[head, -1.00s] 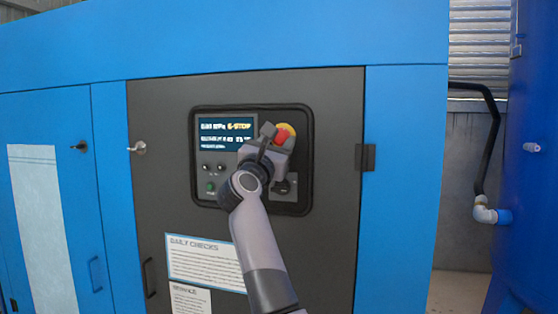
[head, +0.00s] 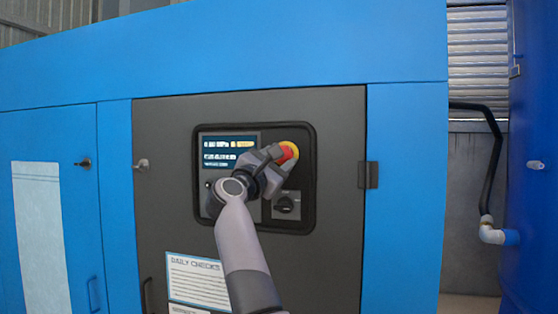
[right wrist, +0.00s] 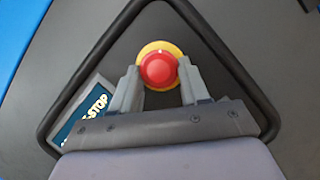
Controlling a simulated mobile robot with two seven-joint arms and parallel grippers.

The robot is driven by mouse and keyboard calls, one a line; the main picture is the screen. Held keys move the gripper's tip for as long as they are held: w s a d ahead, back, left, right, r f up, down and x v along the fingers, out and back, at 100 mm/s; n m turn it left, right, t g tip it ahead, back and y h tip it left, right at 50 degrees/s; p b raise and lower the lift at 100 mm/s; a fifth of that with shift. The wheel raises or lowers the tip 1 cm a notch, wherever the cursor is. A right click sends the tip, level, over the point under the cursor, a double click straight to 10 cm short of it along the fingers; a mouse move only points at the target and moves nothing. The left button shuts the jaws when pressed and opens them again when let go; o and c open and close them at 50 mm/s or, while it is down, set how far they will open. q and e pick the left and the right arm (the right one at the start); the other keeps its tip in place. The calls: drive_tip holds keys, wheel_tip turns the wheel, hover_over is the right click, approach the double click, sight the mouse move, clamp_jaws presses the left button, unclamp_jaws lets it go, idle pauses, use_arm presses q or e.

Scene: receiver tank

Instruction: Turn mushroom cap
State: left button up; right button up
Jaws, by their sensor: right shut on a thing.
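The red mushroom cap (head: 288,152) sits on a yellow round collar (head: 294,144) at the upper right of the black-framed control panel. My right gripper (head: 281,156) is at the cap, coming from the lower left, and is shut on it. In the right wrist view the cap (right wrist: 158,69) is between the tips of the two grey fingers (right wrist: 160,83), with the yellow collar behind it. The cap's far side is partly hidden by the gripper in the head view. My left gripper is not in view.
The panel display (head: 218,150) is partly covered by my right gripper. The panel is on a dark grey door (head: 330,260) with a latch (head: 141,165) and paper notices. A blue tank (head: 535,220) stands at the right.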

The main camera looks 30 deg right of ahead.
drive_tip(key=o, duration=1.1)
drive_tip(key=shift+c, duration=0.2)
drive_tip(key=b+v, duration=0.1)
drive_tip(key=v, duration=0.6)
drive_tip(key=shift+f, duration=0.1)
